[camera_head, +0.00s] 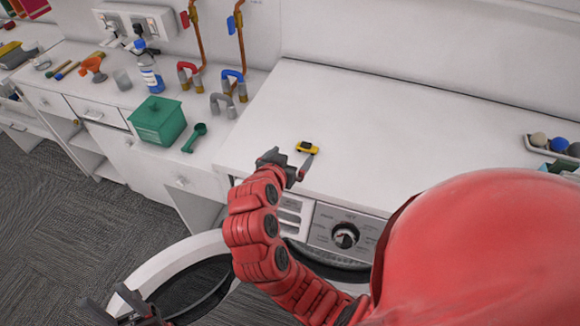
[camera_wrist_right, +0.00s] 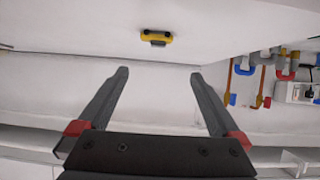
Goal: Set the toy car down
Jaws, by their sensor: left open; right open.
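The toy car (camera_head: 307,147) is small and yellow with dark parts. It rests on the white top of the washing machine (camera_head: 400,140), close to its front edge. My right gripper (camera_head: 291,158) is open and empty just beside the car, on the near-left side in the head view. In the right wrist view the car (camera_wrist_right: 155,37) sits beyond the open fingertips (camera_wrist_right: 160,74), apart from them. My left gripper (camera_head: 103,297) is open and empty at the lower left, low by the open round door; part of it is cut off by the frame edge.
The machine's round door (camera_head: 165,262) hangs open below. On the left counter stand a green box (camera_head: 157,120), a green scoop (camera_head: 195,138), a bottle (camera_head: 149,68) and pipe pieces (camera_head: 232,82). A tray of balls (camera_head: 530,150) is at the right. The machine top's middle is clear.

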